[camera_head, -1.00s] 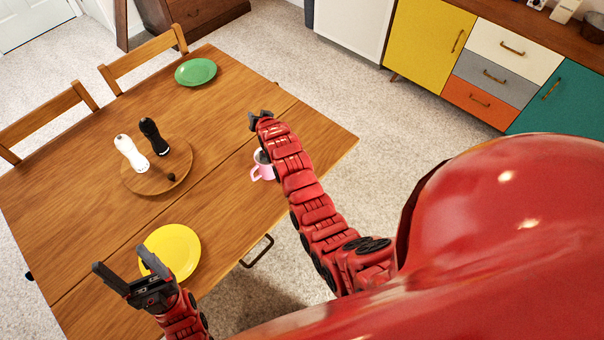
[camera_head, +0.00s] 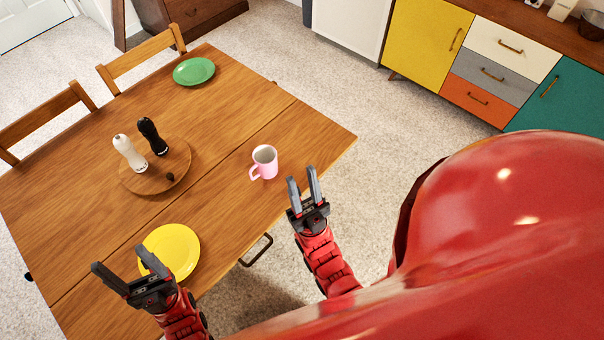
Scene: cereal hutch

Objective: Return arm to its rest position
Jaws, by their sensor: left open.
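My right gripper (camera_head: 303,184) is open and empty, with its two fingers apart and pointing up the picture. It is just off the near right edge of the wooden table (camera_head: 222,95), below and right of a pink mug (camera_head: 265,163), and apart from it. The mug stands upright on the table with its handle to the left. My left gripper (camera_head: 118,262) is open and empty at the lower left, over the table's near end and left of a yellow plate (camera_head: 171,250).
A round wooden board (camera_head: 139,183) holds a white shaker (camera_head: 128,150) and a black shaker (camera_head: 152,137). A green plate (camera_head: 194,71) lies at the far end. Two chairs (camera_head: 142,58) stand along the left side. A cabinet (camera_head: 427,40) stands at the back right, with clear floor before it.

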